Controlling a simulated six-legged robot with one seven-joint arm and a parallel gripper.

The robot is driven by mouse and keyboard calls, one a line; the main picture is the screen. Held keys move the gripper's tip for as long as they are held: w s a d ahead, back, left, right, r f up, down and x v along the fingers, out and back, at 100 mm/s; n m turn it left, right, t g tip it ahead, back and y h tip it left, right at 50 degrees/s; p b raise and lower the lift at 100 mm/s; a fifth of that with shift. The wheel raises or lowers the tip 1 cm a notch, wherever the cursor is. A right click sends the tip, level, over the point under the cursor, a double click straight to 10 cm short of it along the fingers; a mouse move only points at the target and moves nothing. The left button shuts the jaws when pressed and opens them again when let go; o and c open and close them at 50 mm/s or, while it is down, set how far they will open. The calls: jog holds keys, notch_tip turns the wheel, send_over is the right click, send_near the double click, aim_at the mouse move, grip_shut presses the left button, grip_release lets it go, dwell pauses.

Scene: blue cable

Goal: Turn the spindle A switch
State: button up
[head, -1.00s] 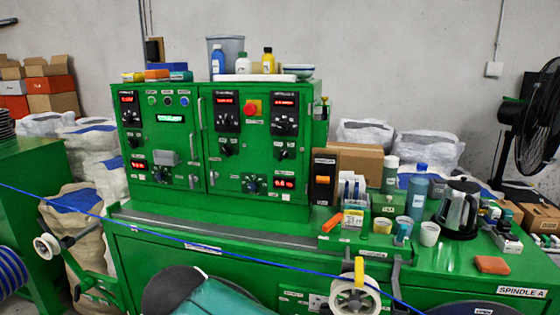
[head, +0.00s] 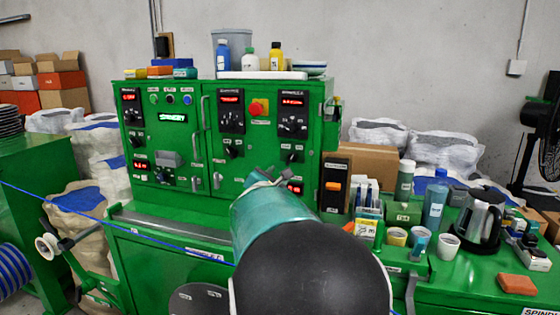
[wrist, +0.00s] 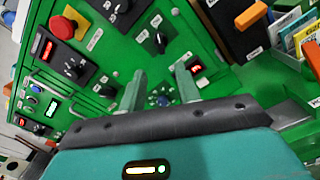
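The green control cabinet (head: 262,155) carries several small black knobs. One knob (head: 233,151) is left of centre on the right door, and another (head: 290,156) is further right. Their labels are too small to read, so I cannot tell which is the spindle A switch. My gripper (head: 268,177) reaches the lower right door, and my arm hides part of it. In the wrist view my gripper (wrist: 159,70) has its two fingers apart, with nothing held. A knob with a bluish middle (wrist: 161,101) shows between them. Whether they touch the panel is unclear.
A red emergency button (head: 259,108) sits above the knobs. A dark box with an orange lever (head: 333,186) stands right of the cabinet. Bottles, cups and a kettle (head: 479,217) crowd the right bench. A blue cable (head: 100,222) runs across the front left.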

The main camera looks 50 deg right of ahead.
aim_at(291, 159)
jog(key=x, duration=1.4)
jog(key=shift+a, duration=0.1)
grip_shut()
